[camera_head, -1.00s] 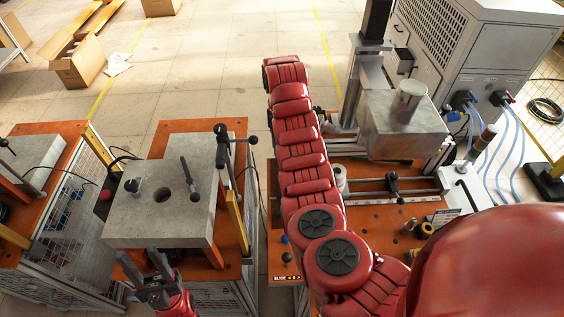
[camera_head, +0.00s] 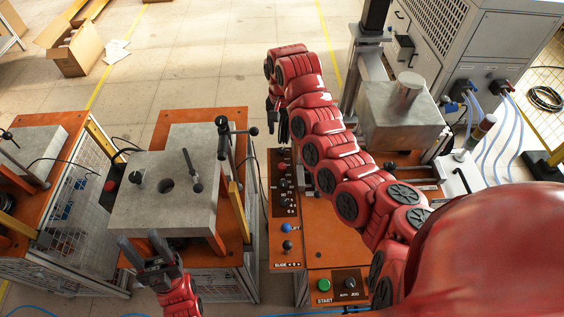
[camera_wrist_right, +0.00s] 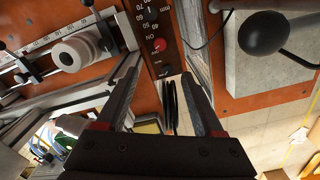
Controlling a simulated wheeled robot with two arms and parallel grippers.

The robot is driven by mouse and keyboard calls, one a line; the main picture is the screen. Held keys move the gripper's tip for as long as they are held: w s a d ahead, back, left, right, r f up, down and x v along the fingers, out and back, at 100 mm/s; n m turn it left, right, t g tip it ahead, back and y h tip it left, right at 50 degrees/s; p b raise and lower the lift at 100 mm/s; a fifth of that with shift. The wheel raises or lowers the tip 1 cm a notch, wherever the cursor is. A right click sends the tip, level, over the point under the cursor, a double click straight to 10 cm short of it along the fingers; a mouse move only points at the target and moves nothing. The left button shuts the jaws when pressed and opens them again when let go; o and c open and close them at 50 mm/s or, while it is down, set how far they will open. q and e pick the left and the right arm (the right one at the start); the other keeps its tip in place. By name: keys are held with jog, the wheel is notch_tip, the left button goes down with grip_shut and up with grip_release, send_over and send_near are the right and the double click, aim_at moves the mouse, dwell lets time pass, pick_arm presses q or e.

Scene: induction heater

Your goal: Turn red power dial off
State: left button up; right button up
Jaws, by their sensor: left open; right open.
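The red power dial (camera_wrist_right: 159,44) is a small round red knob on the dark control panel (camera_wrist_right: 151,22) in the right wrist view. My right gripper (camera_wrist_right: 165,76) is open and empty, and the dial shows between its fingers, just beyond the tips. My left gripper (camera_head: 139,243) is open and empty at the lower left, near the front edge of the grey block (camera_head: 135,210).
Black knobs and a blue button (camera_head: 286,228) sit on the panel's nearer part. A green start button (camera_head: 323,285) is closer. A metal box (camera_head: 400,115) stands right of my right arm. A black ball handle (camera_wrist_right: 263,33) is at upper right in the wrist view.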

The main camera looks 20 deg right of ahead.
notch_tip(320, 180, down, 6)
jog(key=b, duration=0.6)
send_over(282, 166)
notch_tip(282, 166, down, 6)
notch_tip(282, 166, down, 4)
jog(key=shift+f+p, duration=0.15)
jog(key=shift+p, duration=0.3)
jog(key=shift+f, duration=0.55)
grip_shut()
